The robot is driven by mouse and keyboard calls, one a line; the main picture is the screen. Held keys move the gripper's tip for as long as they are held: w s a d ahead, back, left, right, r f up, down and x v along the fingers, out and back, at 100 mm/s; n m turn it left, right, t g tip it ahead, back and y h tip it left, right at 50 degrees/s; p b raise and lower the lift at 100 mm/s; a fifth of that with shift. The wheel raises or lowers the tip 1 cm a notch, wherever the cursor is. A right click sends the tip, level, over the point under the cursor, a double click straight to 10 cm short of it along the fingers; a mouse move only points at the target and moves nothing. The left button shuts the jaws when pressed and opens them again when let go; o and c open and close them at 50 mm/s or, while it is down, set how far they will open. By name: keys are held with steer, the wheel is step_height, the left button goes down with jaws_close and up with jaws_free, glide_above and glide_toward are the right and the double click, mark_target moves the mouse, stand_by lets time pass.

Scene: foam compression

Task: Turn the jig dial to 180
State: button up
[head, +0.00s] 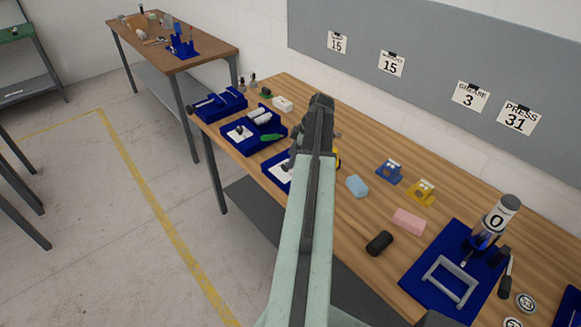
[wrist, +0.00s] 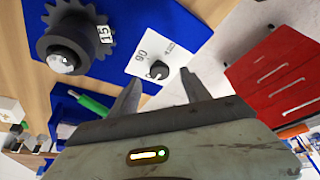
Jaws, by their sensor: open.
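In the wrist view, a small dark dial knob (wrist: 159,73) sits on a white plate (wrist: 142,58) marked 90, with other marks too small to read. The plate is on a blue jig base (wrist: 150,17). My gripper (wrist: 162,78) is open and empty, its two fingers pointing toward the knob, one on each side in the picture. I cannot tell whether they touch it. A dark toothed gear (wrist: 75,42) with a 15 label stands on the same base. In the head view, the white plate (head: 277,172) shows left of my arm, which hides my fingertips.
A blue tray (head: 262,146) with a green-handled tool (head: 271,137) lies beside the jig. Blue and pink blocks, a black cylinder (head: 379,243) and a press (head: 489,230) reading 0 stand to the right. A red drawer cabinet (wrist: 275,70) shows in the wrist view.

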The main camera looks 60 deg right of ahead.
steer(key=b+x, duration=0.2)
steer(key=x, duration=0.2)
steer(key=shift+r, duration=0.15)
